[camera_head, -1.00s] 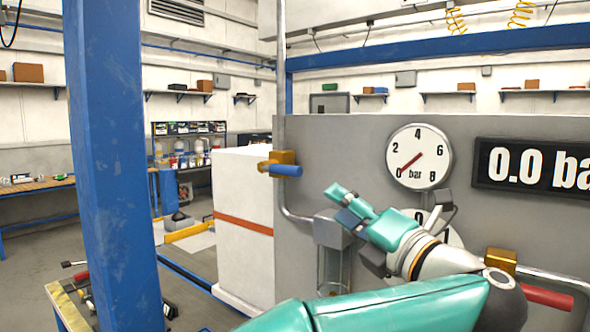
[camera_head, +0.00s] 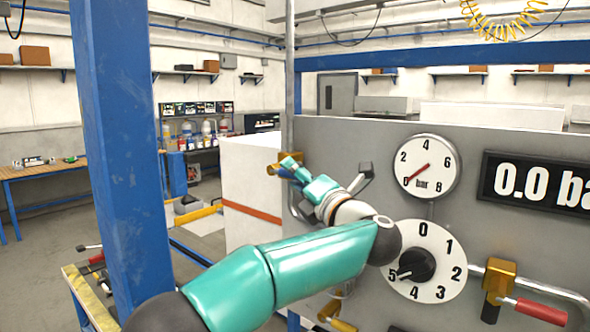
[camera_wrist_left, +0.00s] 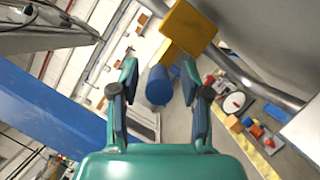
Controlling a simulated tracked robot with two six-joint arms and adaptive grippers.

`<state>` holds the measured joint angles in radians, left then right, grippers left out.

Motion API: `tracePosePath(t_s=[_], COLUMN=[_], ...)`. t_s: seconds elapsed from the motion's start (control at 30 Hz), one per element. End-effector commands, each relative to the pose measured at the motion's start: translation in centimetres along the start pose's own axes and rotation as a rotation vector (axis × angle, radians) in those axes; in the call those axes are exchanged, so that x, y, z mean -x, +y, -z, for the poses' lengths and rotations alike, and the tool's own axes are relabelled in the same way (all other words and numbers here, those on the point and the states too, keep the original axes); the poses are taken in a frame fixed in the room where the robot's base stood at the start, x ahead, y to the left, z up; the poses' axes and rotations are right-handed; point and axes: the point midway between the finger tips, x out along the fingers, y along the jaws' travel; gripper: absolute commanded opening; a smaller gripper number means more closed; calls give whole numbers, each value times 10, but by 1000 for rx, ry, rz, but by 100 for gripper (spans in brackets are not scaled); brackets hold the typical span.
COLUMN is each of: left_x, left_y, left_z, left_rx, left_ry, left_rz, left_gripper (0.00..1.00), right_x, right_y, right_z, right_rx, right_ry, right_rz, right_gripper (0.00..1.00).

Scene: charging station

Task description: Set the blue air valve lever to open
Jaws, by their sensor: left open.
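The blue air valve lever (camera_wrist_left: 158,86) shows in the left wrist view as a blue cylinder below its brass valve body (camera_wrist_left: 188,27). In the head view the brass body (camera_head: 272,169) sits on the vertical pipe at the panel's left edge, and my gripper largely hides the lever. My left gripper (camera_head: 287,166) is at the valve. In the left wrist view the open fingers (camera_wrist_left: 161,85) stand on either side of the lever's end, with gaps visible. Whether they touch it I cannot tell. My right gripper is in neither view.
A pressure gauge (camera_head: 428,165), a numbered dial (camera_head: 428,262) and a 0.0 bar display (camera_head: 540,182) are on the grey panel. A red lever (camera_head: 541,311) is at its lower right. A blue post (camera_head: 115,150) stands at left. A white cabinet (camera_head: 250,200) stands behind the valve.

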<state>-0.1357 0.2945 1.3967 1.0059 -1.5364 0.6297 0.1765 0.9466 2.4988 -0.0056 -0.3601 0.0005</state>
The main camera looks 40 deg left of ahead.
Motion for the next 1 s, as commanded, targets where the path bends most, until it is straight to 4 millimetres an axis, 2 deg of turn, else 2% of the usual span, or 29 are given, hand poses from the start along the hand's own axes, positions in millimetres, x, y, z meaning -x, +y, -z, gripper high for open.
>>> tracePosePath(t_s=[0.3,0.6,1.0], left_x=[-3,-3,-3], left_y=[-1,-1,-1], left_z=[0,0,0], left_rx=[0,-1,0], left_ry=[0,0,3], left_rz=[0,1,8], left_gripper=[46,0,0], right_x=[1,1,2], right_y=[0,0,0], right_z=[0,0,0], right_rx=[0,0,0], right_ry=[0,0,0], right_rz=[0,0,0], right_gripper=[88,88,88])
